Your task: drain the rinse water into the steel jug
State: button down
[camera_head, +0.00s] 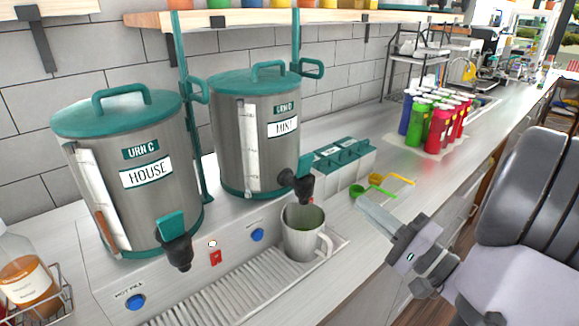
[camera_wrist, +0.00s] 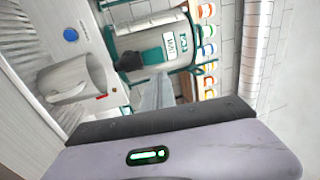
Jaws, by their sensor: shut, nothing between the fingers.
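The steel jug (camera_head: 296,246) stands upright on the drip tray under the black tap (camera_head: 304,188) of the urn labelled MINT (camera_head: 228,150). Something greenish shows inside the jug; I cannot tell its level. The jug also shows in the wrist view (camera_wrist: 68,84), at the left. A teal lever (camera_wrist: 153,56) shows beside the MINT tap in the wrist view; whether water flows is unclear. A second urn, labelled HOUSE (camera_head: 128,205), has a teal-levered tap (camera_head: 173,230). My gripper (camera_head: 366,207) is shut and empty, right of the jug and apart from it.
Green and yellow scoops (camera_head: 376,191) lie on the counter just behind my gripper. A teal-lidded container row (camera_head: 343,162) stands behind the jug. Several coloured bottles (camera_head: 436,128) stand farther right. The ridged drip tray (camera_head: 215,298) extends left, with a syrup bottle (camera_head: 22,270) at far left.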

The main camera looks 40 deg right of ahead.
aim_at(308, 160)
jog(key=p+x, duration=0.2)
jog(key=x, duration=1.2)
jog(key=shift+w+a, duration=0.1)
jog(key=shift+a, duration=0.05)
